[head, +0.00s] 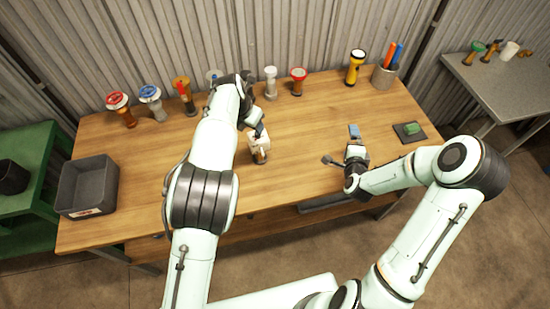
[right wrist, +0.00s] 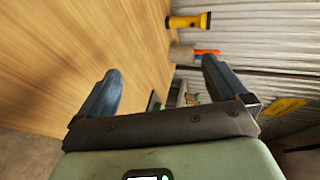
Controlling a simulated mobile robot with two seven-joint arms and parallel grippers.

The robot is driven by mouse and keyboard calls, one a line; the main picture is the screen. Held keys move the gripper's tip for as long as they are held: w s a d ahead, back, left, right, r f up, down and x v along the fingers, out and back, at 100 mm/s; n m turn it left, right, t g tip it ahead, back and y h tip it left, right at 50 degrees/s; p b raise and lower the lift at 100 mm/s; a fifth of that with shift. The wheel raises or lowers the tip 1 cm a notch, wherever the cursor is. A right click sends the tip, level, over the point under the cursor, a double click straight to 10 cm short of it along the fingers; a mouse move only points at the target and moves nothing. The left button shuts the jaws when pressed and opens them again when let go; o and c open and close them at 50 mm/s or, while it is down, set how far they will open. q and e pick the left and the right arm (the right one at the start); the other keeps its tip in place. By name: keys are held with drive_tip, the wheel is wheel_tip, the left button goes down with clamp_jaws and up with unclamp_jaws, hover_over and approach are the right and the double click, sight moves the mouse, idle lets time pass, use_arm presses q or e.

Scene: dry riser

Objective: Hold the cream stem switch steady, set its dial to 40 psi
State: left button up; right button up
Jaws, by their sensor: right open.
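A small cream piece with a brownish lower part, which looks like the cream stem switch (head: 260,146), stands on the middle of the wooden table. My left gripper (head: 258,131) is right at its top, coming from above and behind. A dark blue fingertip overlaps the cream piece, and whether the jaws close on it is too small to tell. Its dial and markings cannot be read. My right gripper (head: 341,146) is open and empty over the table to the right of the switch. Its two apart fingers also show in the right wrist view (right wrist: 163,88).
Several dial-topped fittings line the table's back, including a red one (head: 117,101), a blue one (head: 150,94) and a white one (head: 270,82). A yellow flashlight (head: 355,66) and pen cup (head: 384,75) stand back right. A grey bin (head: 88,187) sits left; a dark mat (head: 410,136) lies right.

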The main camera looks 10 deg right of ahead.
drive_tip(key=w+a+m+y, duration=0.25)
drive_tip(key=a+m, duration=0.35)
drive_tip(key=a, duration=0.8)
drive_tip(key=m+y, duration=0.4)
drive_tip(key=m, duration=0.3)
approach(258, 140)
drive_tip(key=f, duration=0.2)
drive_tip(key=shift+h, duration=0.25)
drive_tip(key=x, duration=1.1)
drive_tip(key=shift+w+r, duration=0.25)
drive_tip(key=c, duration=1.4)
